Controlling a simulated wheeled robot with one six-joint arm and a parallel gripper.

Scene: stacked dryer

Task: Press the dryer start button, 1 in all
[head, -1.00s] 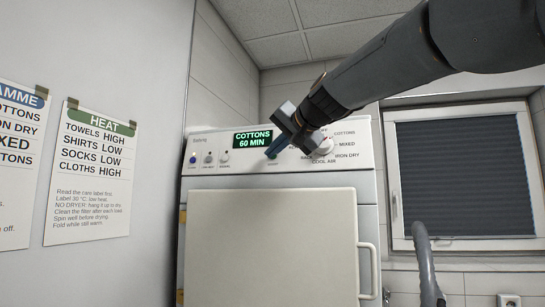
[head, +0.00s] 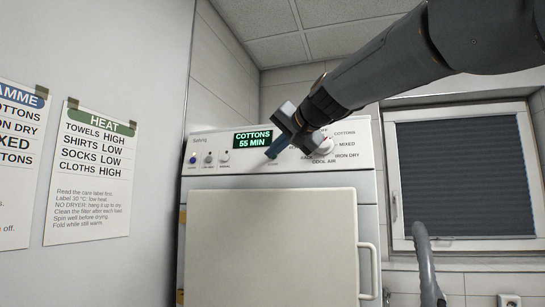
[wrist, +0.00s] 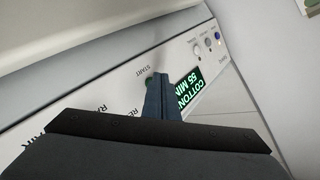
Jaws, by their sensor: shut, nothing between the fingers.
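The dryer (head: 272,227) has a white control panel with a green display (head: 253,138) reading "COTTONS 55 MIN". My gripper (head: 270,154) is shut and empty, its tips at the panel just below the display's right end. The fingers cover part of the button. I cannot tell whether the tips touch it or are a little apart. The programme dial (head: 323,143) is right of my gripper, partly behind it.
Several small knobs or buttons (head: 208,157) sit at the panel's left. The dryer door (head: 272,240) with its handle (head: 368,270) is shut below. Wall notices (head: 93,170) hang at left. A grey curved pipe (head: 426,265) stands at right near the window (head: 460,178).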

